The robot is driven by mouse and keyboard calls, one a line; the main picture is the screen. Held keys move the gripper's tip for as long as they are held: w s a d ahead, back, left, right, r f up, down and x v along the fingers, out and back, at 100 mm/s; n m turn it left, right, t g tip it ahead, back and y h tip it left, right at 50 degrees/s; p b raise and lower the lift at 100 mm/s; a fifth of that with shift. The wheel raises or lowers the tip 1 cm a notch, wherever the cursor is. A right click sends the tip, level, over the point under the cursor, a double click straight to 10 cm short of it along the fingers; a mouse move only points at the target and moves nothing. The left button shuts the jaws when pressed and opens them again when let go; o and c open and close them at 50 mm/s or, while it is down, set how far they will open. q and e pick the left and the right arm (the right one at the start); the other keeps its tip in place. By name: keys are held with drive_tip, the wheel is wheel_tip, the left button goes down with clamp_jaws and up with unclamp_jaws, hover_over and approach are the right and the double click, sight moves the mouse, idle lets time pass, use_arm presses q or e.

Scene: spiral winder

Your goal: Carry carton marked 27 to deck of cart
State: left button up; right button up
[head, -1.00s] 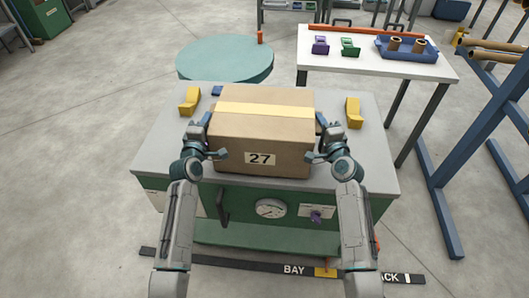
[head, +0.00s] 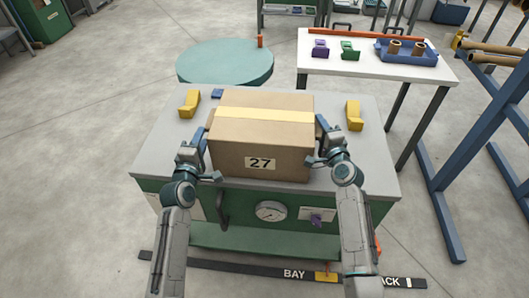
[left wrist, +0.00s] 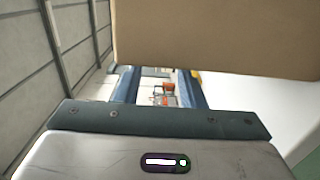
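The carton marked 27 (head: 262,137) is a brown box with a pale tape strip. It sits near the front edge of the grey top (head: 362,180) of a green cabinet. My left gripper (head: 205,128) is at its left side and my right gripper (head: 322,125) at its right side. In the left wrist view the carton (left wrist: 220,35) fills the upper right, and the left fingers (left wrist: 158,88) stand apart with a gap between them. I cannot tell whether they touch the carton. The right fingers are mostly hidden. I cannot make out a cart for certain.
Yellow blocks (head: 189,103) (head: 354,115) stand on the cabinet top. Behind are a round teal table (head: 225,62) and a white table (head: 410,68) with a blue tray. A blue rack (head: 466,130) stands at right. The floor at left is clear.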

use_arm(q)
drive_tip(key=s, duration=0.5)
drive_tip(key=shift+s+a, duration=0.35)
drive_tip(key=shift+s, duration=0.05)
use_arm(e)
drive_tip(key=v, duration=1.2)
